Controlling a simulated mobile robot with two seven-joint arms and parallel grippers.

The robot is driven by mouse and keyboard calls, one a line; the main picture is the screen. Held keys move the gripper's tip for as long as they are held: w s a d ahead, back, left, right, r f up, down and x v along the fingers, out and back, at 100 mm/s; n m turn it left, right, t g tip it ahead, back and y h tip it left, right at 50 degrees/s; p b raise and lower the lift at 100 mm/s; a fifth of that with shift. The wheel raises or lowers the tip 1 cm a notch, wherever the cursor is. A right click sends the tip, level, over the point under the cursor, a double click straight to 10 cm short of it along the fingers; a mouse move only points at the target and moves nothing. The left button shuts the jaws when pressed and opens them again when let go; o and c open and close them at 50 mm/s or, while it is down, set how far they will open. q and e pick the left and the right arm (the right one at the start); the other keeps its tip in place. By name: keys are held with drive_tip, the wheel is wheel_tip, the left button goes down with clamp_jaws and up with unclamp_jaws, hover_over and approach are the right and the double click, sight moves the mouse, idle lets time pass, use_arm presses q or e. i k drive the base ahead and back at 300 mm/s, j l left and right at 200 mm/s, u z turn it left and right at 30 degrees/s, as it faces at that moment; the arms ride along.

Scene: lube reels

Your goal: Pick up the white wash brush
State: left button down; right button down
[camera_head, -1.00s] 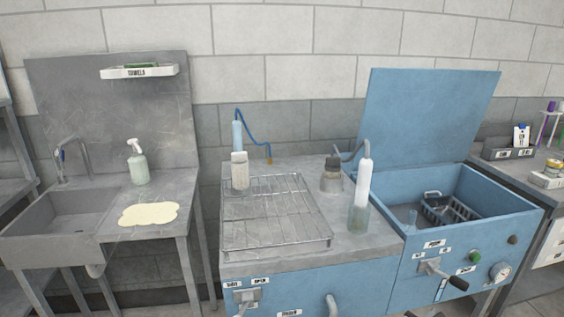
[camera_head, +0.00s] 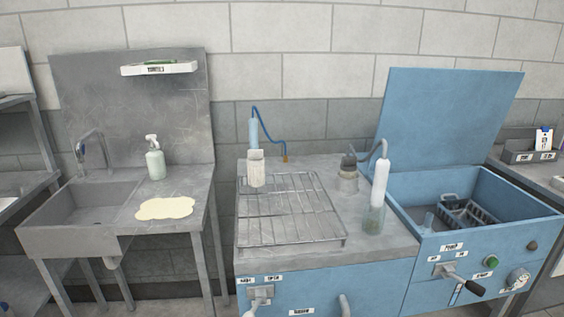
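A white cylinder (camera_head: 381,181), likely the white wash brush's handle, stands upright in a clear cup (camera_head: 373,219) at the right of the steel worktop. A grey hose (camera_head: 371,150) curves from its top to a grey and brown fitting (camera_head: 348,177) on its left. Its lower end is blurred inside the cup. A similar blue cylinder (camera_head: 254,132) stands in a whitish holder (camera_head: 256,169) at the back left of the worktop, with a blue hose. Neither of my grippers is in view.
A wire rack (camera_head: 290,210) covers the worktop's left and middle. The blue open-lidded tank (camera_head: 400,186) adjoins it on the right, with a black basket (camera_head: 466,213) inside.

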sight(382, 167)
drive_tip(key=i+l, duration=0.1)
drive_tip(key=l, duration=0.35)
drive_tip(key=i+l, duration=0.1)
drive_tip(key=l, duration=0.35)
drive_tip(key=i+l, duration=0.1)
drive_tip(key=l, duration=0.4)
drive_tip(key=i+l, duration=0.1)
drive_tip(key=l, duration=0.35)
drive_tip(key=i+l, duration=0.1)
drive_tip(key=l, duration=0.35)
drive_tip(key=u, duration=0.05)
